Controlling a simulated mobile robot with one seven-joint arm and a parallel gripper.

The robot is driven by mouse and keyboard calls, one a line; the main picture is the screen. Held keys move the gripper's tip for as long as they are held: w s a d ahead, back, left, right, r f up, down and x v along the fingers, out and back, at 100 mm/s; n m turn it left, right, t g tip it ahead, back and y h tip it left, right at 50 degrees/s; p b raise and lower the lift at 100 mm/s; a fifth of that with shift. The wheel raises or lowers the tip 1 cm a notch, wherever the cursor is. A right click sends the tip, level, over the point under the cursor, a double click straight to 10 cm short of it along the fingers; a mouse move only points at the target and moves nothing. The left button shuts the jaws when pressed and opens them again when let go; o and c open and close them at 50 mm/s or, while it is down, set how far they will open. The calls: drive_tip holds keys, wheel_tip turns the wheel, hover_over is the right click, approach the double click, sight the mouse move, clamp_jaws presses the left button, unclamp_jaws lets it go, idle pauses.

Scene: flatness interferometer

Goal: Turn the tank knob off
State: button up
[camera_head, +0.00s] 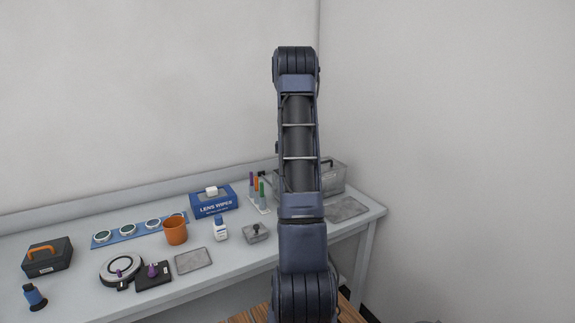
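A grey, see-through tank-like container (334,178) stands at the right rear of the bench, partly hidden behind my arm. No knob can be made out on its visible part. A small grey box (256,234) with a dark knob or lever on top sits left of my arm; I cannot tell whether it belongs to the tank. A black block with a purple knob (152,270) lies at the front left, beside a round instrument (121,268). My arm rises through the middle of the view; my gripper is not in view.
The bench (70,302) runs along the wall. On it are a toolbox (47,258), a blue bottle (34,297), a lens strip (127,232), an orange mug (175,231), a wipes box (212,203), a white bottle (220,229), pens (258,188) and flat plates (194,260).

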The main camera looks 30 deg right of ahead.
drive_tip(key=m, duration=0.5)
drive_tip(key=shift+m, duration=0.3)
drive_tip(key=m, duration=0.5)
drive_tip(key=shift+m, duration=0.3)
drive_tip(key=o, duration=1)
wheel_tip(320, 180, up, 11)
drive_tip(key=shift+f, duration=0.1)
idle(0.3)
